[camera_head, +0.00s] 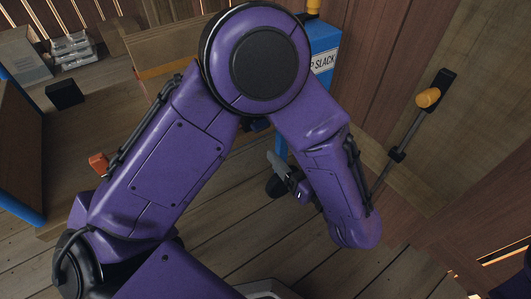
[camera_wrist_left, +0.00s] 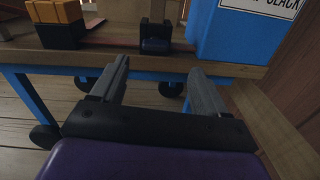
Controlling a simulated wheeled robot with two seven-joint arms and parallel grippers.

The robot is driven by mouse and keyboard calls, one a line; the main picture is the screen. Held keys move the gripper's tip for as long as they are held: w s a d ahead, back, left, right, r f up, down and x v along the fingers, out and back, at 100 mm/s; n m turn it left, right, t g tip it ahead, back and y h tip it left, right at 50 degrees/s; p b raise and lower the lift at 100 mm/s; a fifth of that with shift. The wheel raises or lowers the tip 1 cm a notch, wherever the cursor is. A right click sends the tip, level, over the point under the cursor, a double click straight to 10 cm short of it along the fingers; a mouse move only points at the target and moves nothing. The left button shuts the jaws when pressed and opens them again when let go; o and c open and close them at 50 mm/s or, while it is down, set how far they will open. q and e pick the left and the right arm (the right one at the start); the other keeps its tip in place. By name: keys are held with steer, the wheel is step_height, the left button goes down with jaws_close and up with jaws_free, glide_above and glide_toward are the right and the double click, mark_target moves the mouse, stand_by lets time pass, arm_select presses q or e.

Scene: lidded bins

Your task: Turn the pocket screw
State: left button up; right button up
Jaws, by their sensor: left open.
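No part is clearly marked as the pocket screw. In the left wrist view a dark blue rounded part (camera_wrist_left: 155,46) sits in a black bracket (camera_wrist_left: 155,29) at the bench edge, ahead of my left gripper (camera_wrist_left: 158,70); I cannot tell if this is the screw. The gripper is open and empty, its two grey fingers apart below the bench edge in the picture. In the head view the left gripper (camera_head: 282,170) shows partly beside my purple forearm, which hides much of the bench. My right gripper is not in view.
A blue post (camera_head: 322,62) with a partly hidden "SLACK" label stands at the bench's right; it also shows in the wrist view (camera_wrist_left: 228,38). An orange-knobbed lever (camera_head: 428,97) stands right. Plank floor is open below.

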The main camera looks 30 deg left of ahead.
mark_target(264, 129)
arm_select(q)
steer(key=shift+n+g, duration=0.3)
steer(key=shift+n, duration=0.4)
steer(key=b+x, duration=0.2)
steer(key=x, duration=0.7)
steer(key=shift+s+a+f+b, duration=0.1)
steer(key=shift+a+f+b, duration=0.1)
steer(key=shift+a+b, duration=0.15)
steer(key=shift+a, duration=0.2)
steer(key=c, duration=1.1)
steer(key=shift+o, duration=0.3)
steer(key=shift+d, duration=0.15)
steer(key=shift+r, duration=0.1)
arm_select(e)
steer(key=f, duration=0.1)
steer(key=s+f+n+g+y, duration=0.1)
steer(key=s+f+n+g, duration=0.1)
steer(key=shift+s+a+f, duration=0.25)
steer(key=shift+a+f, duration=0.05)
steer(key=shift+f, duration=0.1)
